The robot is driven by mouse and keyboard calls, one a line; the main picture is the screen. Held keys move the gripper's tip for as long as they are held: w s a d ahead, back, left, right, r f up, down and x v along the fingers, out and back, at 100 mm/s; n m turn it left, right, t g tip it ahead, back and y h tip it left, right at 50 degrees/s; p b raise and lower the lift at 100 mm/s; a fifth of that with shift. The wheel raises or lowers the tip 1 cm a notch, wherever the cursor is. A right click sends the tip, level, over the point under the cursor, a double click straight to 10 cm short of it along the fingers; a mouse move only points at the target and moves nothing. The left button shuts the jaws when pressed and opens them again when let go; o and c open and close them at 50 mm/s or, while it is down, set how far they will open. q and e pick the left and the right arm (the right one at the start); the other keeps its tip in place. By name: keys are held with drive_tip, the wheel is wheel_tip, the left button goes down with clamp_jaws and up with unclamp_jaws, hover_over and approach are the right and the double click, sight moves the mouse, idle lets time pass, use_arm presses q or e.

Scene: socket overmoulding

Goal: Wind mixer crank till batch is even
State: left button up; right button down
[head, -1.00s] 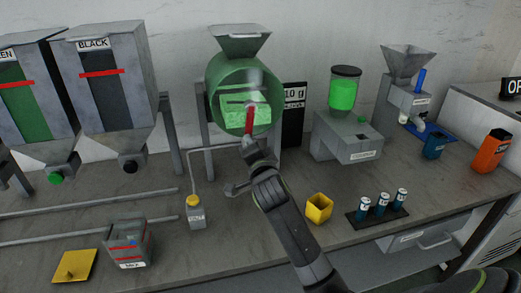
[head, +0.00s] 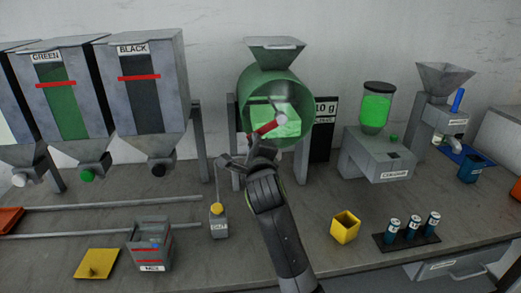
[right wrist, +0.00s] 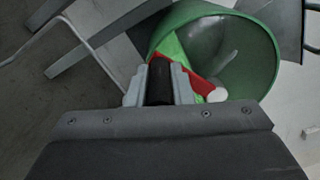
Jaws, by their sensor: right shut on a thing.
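The mixer is a green drum (head: 300,90) under a grey hopper (head: 275,55), with a bright green batch (head: 287,125) showing at its front. Its red crank arm (head: 268,128) points to the lower left from a pale hub (head: 282,118). My right gripper (head: 252,142) is at the crank's outer end. In the right wrist view its fingers (right wrist: 160,85) are shut around a black crank grip (right wrist: 160,80), beside the red arm (right wrist: 197,84). How even the batch is cannot be told. My left gripper is out of view.
A dispenser bottle (head: 218,222) stands left of my right forearm. A grey mix box (head: 150,247), a yellow cup (head: 345,227) and a rack of blue vials (head: 407,243) stand on the bench. Green and black hoppers are at the left.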

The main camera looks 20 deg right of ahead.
drive_tip(key=r, duration=0.1)
drive_tip(key=a+r+p, duration=0.1)
drive_tip(key=shift+w+r, duration=0.1)
drive_tip(key=shift+r, duration=0.2)
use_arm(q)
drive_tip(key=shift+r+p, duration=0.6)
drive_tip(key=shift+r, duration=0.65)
use_arm(e)
drive_tip(key=shift+a+r, duration=0.25)
drive_tip(key=shift+r, duration=0.55)
drive_tip(key=shift+r, duration=0.15)
drive_tip(key=c, duration=1.3)
unclamp_jaws()
drive_tip(key=shift+d, duration=0.25)
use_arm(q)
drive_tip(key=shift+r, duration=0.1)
use_arm(e)
drive_tip(key=shift+a, duration=0.1)
